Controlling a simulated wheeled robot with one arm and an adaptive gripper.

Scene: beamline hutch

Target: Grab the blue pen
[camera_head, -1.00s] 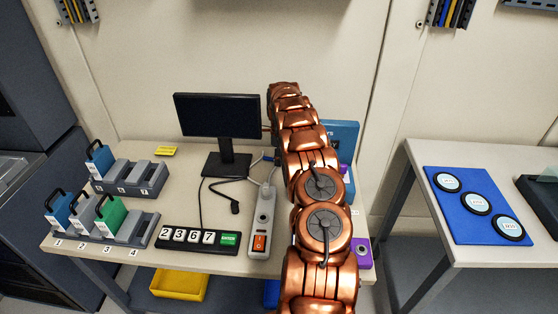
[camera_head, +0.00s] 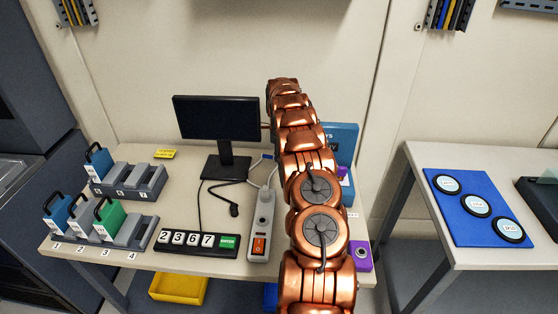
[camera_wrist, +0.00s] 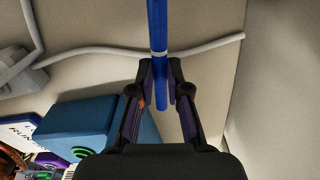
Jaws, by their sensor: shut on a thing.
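The blue pen (camera_wrist: 157,25) shows in the wrist view as a long blue rod with a pale ring, running down from the top edge. My gripper (camera_wrist: 160,72) is shut on it, with a dark finger on each side near the pen's lower end. A short stub of the pen extends below the fingertips. In the head view my own copper-coloured arm hides my gripper, and I cannot make out the pen for sure there.
A teal box (camera_wrist: 95,125) lies below left of my gripper in the wrist view, and a grey cable (camera_wrist: 100,52) crosses behind the pen. The table also holds a monitor (camera_head: 216,118), a power strip (camera_head: 262,222) and a number panel (camera_head: 197,241).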

